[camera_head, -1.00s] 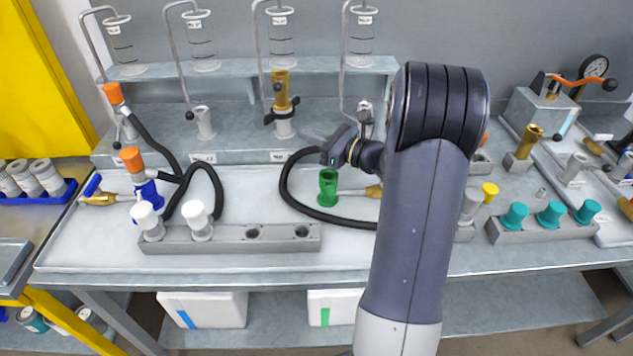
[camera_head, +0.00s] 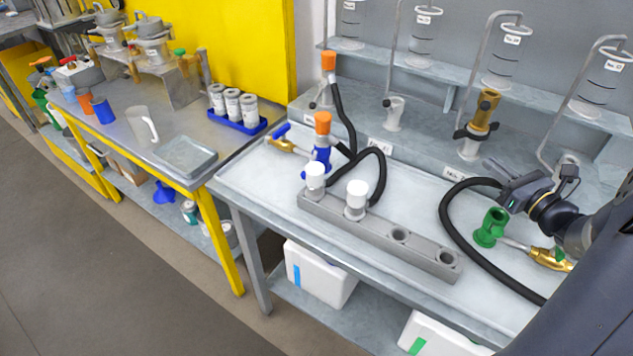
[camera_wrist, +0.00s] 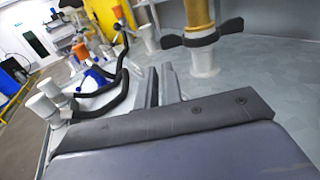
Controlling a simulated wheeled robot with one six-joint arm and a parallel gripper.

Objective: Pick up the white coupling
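Two white couplings stand upright in the long grey block (camera_head: 425,262) on the bench. One white coupling (camera_head: 315,176) is in the leftmost hole and the other white coupling (camera_head: 357,194) is beside it. Both also show at the left of the wrist view, the nearer one (camera_wrist: 42,106) and the farther one (camera_wrist: 50,88). My gripper (camera_head: 497,182) is over the bench to the right of them, well apart from both. Its two dark fingers (camera_wrist: 161,86) show a narrow gap with nothing between them.
Black hoses with orange-capped ends (camera_head: 323,124) run close behind the couplings. A green fitting (camera_head: 490,227) with a brass end stands below my gripper. A brass-topped valve (camera_head: 485,112) stands on the rear step. Two holes in the block are empty.

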